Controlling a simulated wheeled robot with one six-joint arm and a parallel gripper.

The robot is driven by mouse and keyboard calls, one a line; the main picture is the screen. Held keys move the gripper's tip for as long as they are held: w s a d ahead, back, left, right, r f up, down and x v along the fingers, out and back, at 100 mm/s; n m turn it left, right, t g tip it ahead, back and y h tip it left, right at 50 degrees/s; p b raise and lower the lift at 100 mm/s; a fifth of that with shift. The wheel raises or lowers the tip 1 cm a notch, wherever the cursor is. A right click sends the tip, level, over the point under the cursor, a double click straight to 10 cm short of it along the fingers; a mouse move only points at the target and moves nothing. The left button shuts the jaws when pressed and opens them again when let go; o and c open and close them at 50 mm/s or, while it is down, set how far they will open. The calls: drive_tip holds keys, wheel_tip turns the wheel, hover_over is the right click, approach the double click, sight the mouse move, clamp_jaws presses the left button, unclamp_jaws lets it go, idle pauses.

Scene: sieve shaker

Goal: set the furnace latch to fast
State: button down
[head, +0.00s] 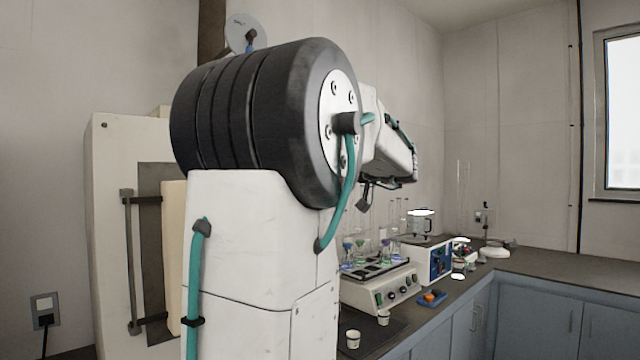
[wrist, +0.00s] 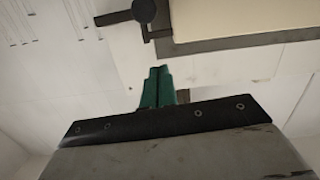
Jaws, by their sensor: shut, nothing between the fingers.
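The furnace appears to be the white cabinet (head: 103,240) at the left of the head view, with a dark upright bar handle (head: 129,262) and a cream panel (head: 174,250). My arm hides its right side. In the wrist view, a dark round piece with a lever (wrist: 143,11) sits on a white face beside a cream panel (wrist: 225,18). It may be the latch; its setting cannot be read. My gripper (wrist: 157,72) has its green fingers together, empty, just below that piece in the picture and apparently apart from it. My gripper is hidden in the head view.
A dark counter runs along the right, bearing a white device with flasks (head: 378,285), a blue-fronted device (head: 432,262) and small cups (head: 353,339). Several narrow slots mark the white face at the wrist view's upper left. A wall socket (head: 44,308) is at far left.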

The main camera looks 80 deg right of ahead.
drive_tip(key=shift+v, duration=2.65)
